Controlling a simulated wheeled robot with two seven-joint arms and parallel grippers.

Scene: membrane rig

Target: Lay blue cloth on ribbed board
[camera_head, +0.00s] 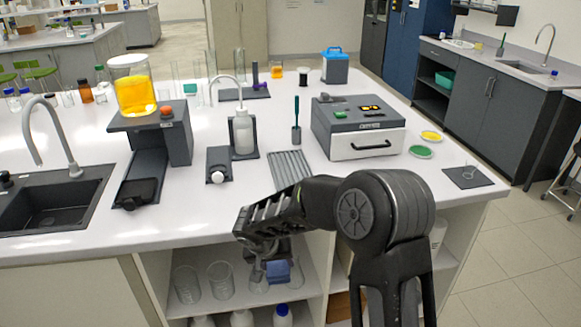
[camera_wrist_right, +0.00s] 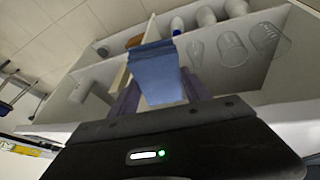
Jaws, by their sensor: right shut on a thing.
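The blue cloth (camera_wrist_right: 155,75) is between the fingers of my right gripper (camera_wrist_right: 155,95) in the wrist view. In the head view the cloth (camera_head: 279,271) shows as a small blue patch below the right gripper (camera_head: 268,255), in front of the open shelves under the bench. My right gripper is shut on the cloth. The grey ribbed board (camera_head: 290,168) lies on the white bench top, behind and above my right forearm; its near end is partly hidden by the arm. Its visible ribs are bare. My left gripper is in neither view.
Right of the board stands a grey instrument box (camera_head: 357,128). A green-handled tool (camera_head: 296,122) stands behind the board, and a white bottle in a dark stand (camera_head: 243,133) is to its left. The bench's front edge (camera_head: 200,238) lies near the right gripper. Glassware (camera_head: 220,281) stands on the shelf.

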